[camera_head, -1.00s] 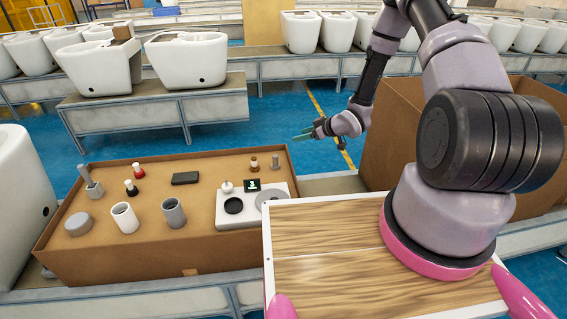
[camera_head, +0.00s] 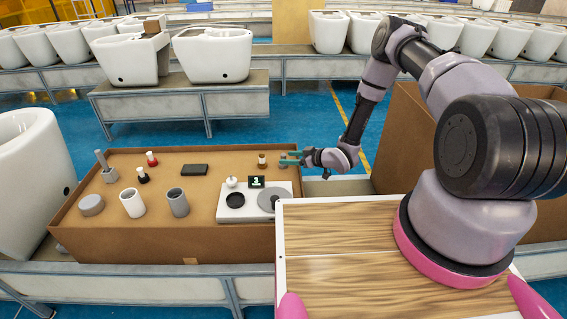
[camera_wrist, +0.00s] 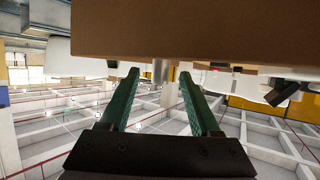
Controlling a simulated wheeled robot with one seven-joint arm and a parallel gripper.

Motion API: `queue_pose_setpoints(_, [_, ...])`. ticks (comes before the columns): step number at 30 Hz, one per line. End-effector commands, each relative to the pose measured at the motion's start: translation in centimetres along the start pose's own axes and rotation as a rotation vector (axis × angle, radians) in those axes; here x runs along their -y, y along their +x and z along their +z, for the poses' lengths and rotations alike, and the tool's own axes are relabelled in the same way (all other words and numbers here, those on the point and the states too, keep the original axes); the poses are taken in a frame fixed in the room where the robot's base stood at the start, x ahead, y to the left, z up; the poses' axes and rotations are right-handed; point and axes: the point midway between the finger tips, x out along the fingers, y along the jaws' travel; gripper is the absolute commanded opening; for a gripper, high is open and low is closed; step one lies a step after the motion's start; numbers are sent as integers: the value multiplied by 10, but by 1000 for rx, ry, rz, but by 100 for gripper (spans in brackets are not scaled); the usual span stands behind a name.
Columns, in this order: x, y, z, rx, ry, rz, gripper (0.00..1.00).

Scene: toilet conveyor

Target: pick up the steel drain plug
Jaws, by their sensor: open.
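The steel drain plug shows in the wrist view as a small grey upright cylinder (camera_wrist: 160,70), seen upside down against the brown board. It appears between the green fingertips of my gripper (camera_wrist: 160,78), with space on both sides. In the head view my gripper (camera_head: 287,159) is low at the right edge of the brown board, reaching left. Its fingers are open and mostly cover the plug there. A brass-coloured piece (camera_head: 262,160) stands just left of the fingertips. I cannot tell how deep the plug is between the fingers.
The brown board (camera_head: 120,228) also holds a white scale (camera_head: 226,214) with a display, a black block (camera_head: 194,169), grey and white cups, a grey disc and small knobbed pieces. A large cardboard box (camera_head: 400,140) stands to the right. White toilets line the conveyors behind.

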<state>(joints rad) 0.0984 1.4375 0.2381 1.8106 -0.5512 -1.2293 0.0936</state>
Motion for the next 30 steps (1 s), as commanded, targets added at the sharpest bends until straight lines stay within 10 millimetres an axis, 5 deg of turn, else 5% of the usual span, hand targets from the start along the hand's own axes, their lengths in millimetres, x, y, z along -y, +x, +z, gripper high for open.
queue_pose_setpoints(6, [1,30,-1,1,-1,-1,64])
queue_pose_setpoints(14, [0,33,-1,1,1,0,64])
queue_pose_setpoints(15, [0,33,-1,1,1,0,60])
queue_pose_setpoints(20, [1,33,-1,1,0,0,0])
queue_pose_setpoints(30, [0,32,-4,0,0,0,0])
